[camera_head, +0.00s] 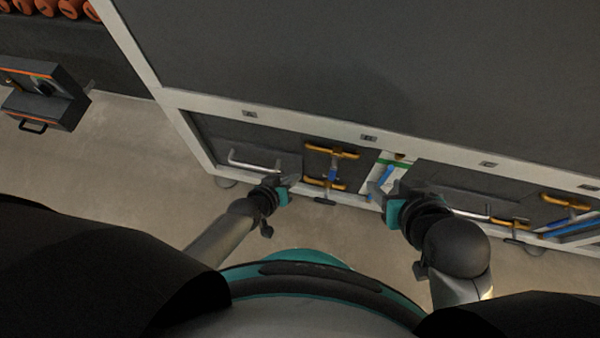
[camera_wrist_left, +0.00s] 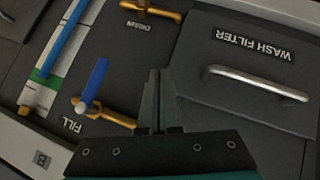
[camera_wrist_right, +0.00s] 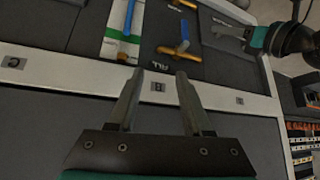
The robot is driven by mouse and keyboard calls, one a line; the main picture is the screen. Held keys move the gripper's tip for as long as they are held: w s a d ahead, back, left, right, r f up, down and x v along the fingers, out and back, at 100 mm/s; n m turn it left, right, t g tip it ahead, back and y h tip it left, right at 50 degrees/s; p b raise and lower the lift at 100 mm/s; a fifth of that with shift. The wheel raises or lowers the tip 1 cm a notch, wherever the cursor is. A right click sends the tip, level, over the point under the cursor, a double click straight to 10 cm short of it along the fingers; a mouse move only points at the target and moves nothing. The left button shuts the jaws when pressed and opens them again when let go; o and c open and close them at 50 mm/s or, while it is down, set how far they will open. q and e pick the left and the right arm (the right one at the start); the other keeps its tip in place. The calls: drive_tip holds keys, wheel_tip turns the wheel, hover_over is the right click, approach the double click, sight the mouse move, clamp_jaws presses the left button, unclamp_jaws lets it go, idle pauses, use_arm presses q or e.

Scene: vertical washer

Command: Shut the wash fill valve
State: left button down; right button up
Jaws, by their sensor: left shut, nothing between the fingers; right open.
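The wash fill valve has a blue lever (camera_wrist_left: 96,80) on a brass pipe (camera_wrist_left: 117,117), beside the FILL label (camera_wrist_left: 72,126). The lever lies crosswise to the pipe. It also shows in the right wrist view (camera_wrist_right: 183,48) and head view (camera_head: 332,173). My left gripper (camera_wrist_left: 154,74) is shut and empty, in front of the panel between the lever and the filter cover, with a visible gap to the lever. It shows in the head view (camera_head: 292,181). My right gripper (camera_wrist_right: 160,74) is open and empty near the lower frame beam, right of the valve in the head view (camera_head: 377,187).
The WASH FILTER cover (camera_wrist_left: 225,75) has a silver handle (camera_wrist_left: 258,84). The DRAIN brass pipe (camera_wrist_left: 150,11) is near the fill valve. A blue tube (camera_wrist_left: 62,38) on a white-green strip is on its other side. A grey case (camera_head: 42,97) stands far left.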

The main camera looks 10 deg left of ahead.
use_arm(q)
drive_tip(key=s+a, duration=0.5)
drive_tip(key=shift+a, duration=0.15)
use_arm(e)
drive_tip(key=shift+s+d+r+g+h, duration=0.15)
drive_tip(key=shift+s+d+g, duration=0.15)
drive_tip(key=shift+d, duration=0.3)
drive_tip(key=shift+s+d+r+g+h, duration=0.15)
drive_tip(key=shift+s+d+g, duration=0.15)
drive_tip(key=shift+d, duration=0.25)
use_arm(q)
drive_tip(key=shift+s+r, duration=0.1)
use_arm(e)
drive_tip(key=shift+w, duration=0.1)
